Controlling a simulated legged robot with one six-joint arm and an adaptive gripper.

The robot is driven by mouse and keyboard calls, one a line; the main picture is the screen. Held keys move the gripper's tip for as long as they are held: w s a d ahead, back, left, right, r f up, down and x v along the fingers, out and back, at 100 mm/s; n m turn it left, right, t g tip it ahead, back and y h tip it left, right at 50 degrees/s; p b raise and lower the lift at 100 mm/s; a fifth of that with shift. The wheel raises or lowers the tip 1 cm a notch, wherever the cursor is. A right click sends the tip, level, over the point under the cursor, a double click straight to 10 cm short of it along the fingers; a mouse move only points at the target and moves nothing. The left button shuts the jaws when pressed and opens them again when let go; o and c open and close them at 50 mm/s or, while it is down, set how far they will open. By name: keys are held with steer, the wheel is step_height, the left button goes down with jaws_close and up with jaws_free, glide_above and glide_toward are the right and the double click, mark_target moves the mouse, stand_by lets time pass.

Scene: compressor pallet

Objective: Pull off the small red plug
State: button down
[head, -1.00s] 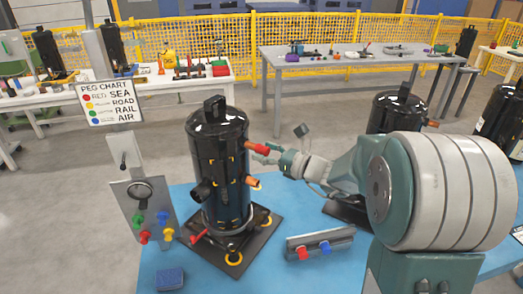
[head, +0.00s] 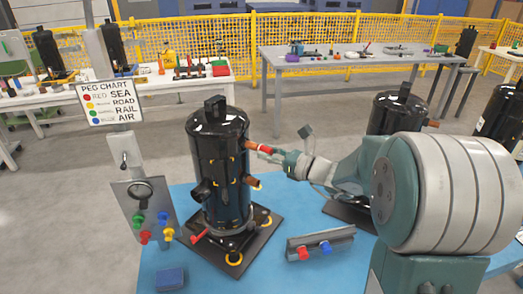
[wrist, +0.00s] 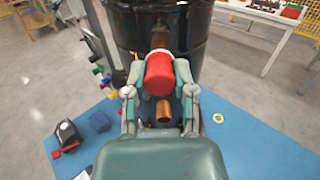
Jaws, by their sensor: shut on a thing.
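A black compressor (head: 220,165) stands upright on a dark square base (head: 232,248) on the blue pallet. The small red plug (head: 265,149) is at the outer end of its upper copper pipe (head: 251,145); I cannot tell whether it still touches the pipe. A lower copper stub (head: 253,182) is bare. My gripper (head: 273,153) comes from the right and is shut on the plug. In the wrist view the red plug (wrist: 159,76) sits between my two fingers, with the upper pipe (wrist: 160,41) beyond it and the lower stub (wrist: 163,112) below.
A grey peg holder (head: 320,240) with a red and a blue peg lies in front of the compressor. A post with a peg chart (head: 109,103) and a panel of coloured pegs (head: 145,205) stands left. A second compressor (head: 398,112) is behind my arm.

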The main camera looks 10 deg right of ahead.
mark_target(271, 154)
steer(key=shift+v, duration=2.6)
